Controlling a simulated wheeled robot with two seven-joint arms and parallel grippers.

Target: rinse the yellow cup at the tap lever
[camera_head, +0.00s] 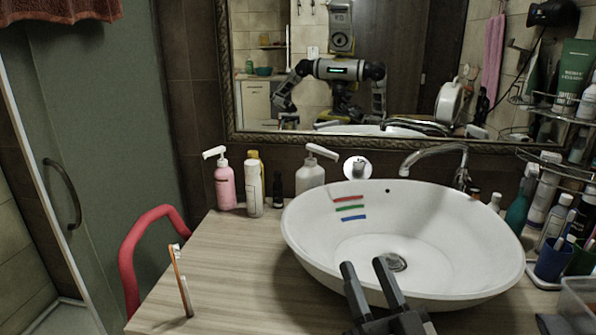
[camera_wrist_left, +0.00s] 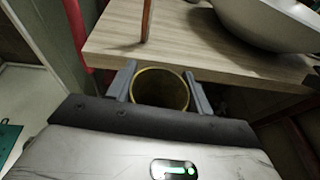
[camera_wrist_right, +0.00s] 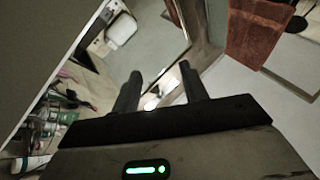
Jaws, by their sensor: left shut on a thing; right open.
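The yellow-rimmed cup (camera_wrist_left: 160,88) is in the left wrist view, between the fingers of my left gripper (camera_wrist_left: 162,82), which is shut on it. Its mouth faces the camera and its inside looks dark. The cup is in front of the counter's edge; neither it nor the left gripper shows in the head view. The curved tap (camera_head: 435,150) stands behind the white basin (camera_head: 450,225), its spout over the basin; I cannot make out the lever clearly. My right gripper (camera_head: 364,266) is open and empty at the basin's near side; its fingers also show in the right wrist view (camera_wrist_right: 160,72).
The wooden counter (camera_head: 225,270) is mostly clear left of the basin. An upright orange-and-white stick (camera_head: 180,282) stands near its front left. A pink pump bottle (camera_head: 225,183) and other bottles line the back. Bottles and a blue cup (camera_head: 551,259) crowd the right. A red rail (camera_head: 132,250) is at left.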

